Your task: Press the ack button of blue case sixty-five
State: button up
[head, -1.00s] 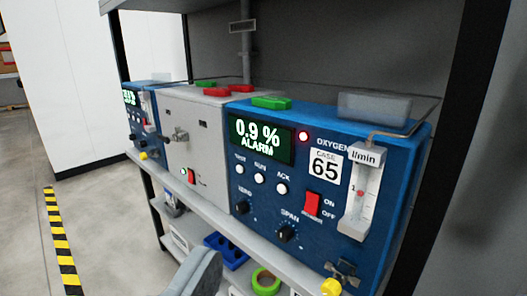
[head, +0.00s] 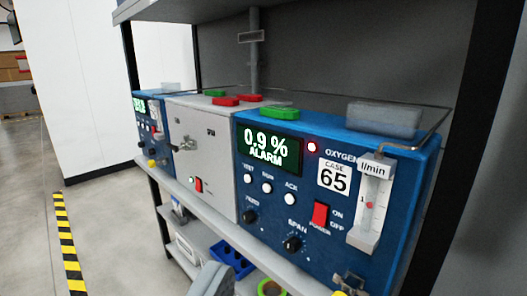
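The blue case 65 (head: 328,233) stands on the shelf at the right of the row, its front facing me at an angle. Its display (head: 268,152) reads 0.9 % and ALARM, and a red lamp (head: 312,147) is lit beside it. The ack button (head: 291,199) is a round white button under the ACK label, rightmost of a row of three below the display. A grey rounded part (head: 212,279), which looks like part of my arm or gripper, shows at the bottom edge. Its fingertips are not visible, and it is apart from the button.
A grey case (head: 203,150) stands left of case 65, and another blue case (head: 150,130) beyond it. Case 65 also has a red power switch (head: 320,214), knobs and a flow tube (head: 370,207). A blue bin (head: 232,259) sits on the lower shelf. Open floor lies at the left.

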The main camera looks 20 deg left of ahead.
dwell(0.5)
grip_shut()
dwell(1.5)
